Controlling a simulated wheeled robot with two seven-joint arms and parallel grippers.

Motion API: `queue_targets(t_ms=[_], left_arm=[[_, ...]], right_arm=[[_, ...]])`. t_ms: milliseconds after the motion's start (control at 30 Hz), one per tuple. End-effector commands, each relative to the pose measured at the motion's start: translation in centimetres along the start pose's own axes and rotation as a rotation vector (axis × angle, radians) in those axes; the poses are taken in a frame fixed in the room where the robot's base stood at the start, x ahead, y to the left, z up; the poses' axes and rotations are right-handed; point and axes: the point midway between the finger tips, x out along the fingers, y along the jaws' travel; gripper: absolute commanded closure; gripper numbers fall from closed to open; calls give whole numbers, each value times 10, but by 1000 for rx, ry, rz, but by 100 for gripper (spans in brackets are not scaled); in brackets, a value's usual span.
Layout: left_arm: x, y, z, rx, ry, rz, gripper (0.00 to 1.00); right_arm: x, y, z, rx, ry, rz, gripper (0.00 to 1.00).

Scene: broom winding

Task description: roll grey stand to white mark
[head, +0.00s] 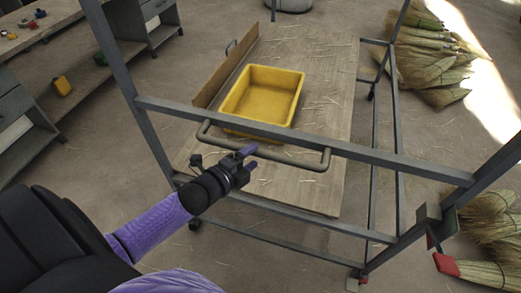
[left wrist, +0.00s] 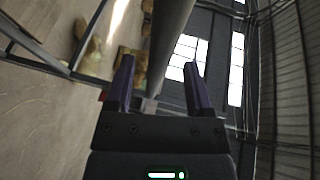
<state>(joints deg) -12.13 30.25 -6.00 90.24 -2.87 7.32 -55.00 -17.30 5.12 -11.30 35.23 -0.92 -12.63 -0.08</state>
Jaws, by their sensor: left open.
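The grey stand (head: 300,134) is a tall metal frame with a wooden lower board (head: 325,120). Its bent grey handle (head: 290,158) sticks out on the near side. My left gripper (head: 249,157) is open with purple fingers beside the left part of the handle. In the left wrist view the gripper (left wrist: 160,85) has a grey bar (left wrist: 167,45) beyond and between its fingertips. I cannot tell whether they touch. My right gripper is not in view. I cannot make out a clear white mark on the floor.
A yellow tray (head: 264,94) and an upright wooden plank (head: 224,72) are on the board. Brooms lie at the right (head: 428,60) and lower right (head: 490,270). A grey workbench (head: 25,110) stands at the left. Straw litters the floor, and bright light falls at the upper right.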

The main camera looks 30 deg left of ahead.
Motion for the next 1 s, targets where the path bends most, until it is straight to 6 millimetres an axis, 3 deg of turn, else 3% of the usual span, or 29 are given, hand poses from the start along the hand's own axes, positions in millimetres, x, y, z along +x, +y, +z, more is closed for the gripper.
queue_targets(t_ms=[200, 500, 800, 1000], left_arm=[[28, 1, 0, -1, -1, 1, 33], [32, 0, 0, -2, -1, 3, 33], [32, 0, 0, -2, -1, 3, 96], [32, 1, 0, -2, -1, 3, 100]], right_arm=[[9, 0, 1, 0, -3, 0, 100], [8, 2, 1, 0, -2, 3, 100], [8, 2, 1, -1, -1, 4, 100], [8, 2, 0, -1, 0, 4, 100]])
